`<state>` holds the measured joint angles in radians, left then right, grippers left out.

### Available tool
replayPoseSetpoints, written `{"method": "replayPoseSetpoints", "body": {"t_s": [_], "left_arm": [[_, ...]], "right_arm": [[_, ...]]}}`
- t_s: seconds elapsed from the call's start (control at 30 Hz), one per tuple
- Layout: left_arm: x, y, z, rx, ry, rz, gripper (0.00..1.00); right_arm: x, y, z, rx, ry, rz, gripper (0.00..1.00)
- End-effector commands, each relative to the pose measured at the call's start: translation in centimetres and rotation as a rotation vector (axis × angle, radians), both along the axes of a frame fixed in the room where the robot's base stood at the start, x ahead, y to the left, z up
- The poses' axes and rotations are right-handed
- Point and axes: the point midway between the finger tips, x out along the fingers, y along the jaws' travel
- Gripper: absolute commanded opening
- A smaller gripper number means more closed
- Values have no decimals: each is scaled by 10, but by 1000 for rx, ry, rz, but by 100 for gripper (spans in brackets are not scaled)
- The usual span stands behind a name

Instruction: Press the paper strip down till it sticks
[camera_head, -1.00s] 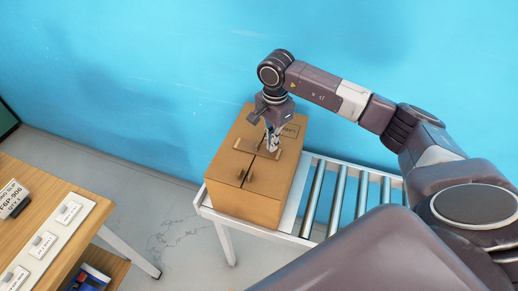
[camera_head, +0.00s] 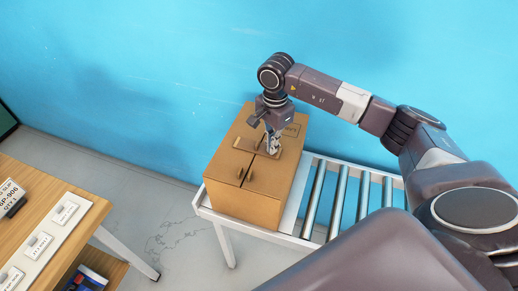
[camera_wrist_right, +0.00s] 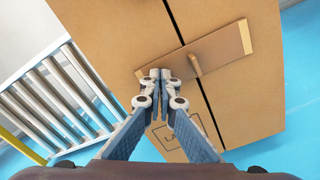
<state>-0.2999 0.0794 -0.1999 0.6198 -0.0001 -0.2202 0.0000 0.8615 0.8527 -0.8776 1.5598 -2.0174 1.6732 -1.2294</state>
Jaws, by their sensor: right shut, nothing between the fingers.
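The paper strip (camera_head: 243,146) is a flat brown band lying across the seam on top of a closed cardboard box (camera_head: 235,207). In the right wrist view the strip (camera_wrist_right: 225,48) has paler ends and a small upright peg near its middle. My right gripper (camera_head: 271,152) points down at the strip, shut and empty. In the wrist view its fingertips (camera_wrist_right: 160,73) are together over one end of the strip, beside the peg. I cannot tell whether they press on it. My left gripper is not in view.
The box stands on the end of a roller conveyor (camera_head: 338,190) with a pale frame. A wooden table (camera_head: 35,180) with labelled strips is at the left. A blue wall is behind.

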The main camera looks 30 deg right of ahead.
Motion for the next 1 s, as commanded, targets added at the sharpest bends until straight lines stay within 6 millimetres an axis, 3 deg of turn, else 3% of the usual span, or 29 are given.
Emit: {"method": "replayPoseSetpoints", "body": {"t_s": [0.47,1.0], "left_arm": [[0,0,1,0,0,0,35],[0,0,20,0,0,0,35]], "right_arm": [[-1,0,0,0,2,0,0],[0,0,40,-1,0,0,0]]}}
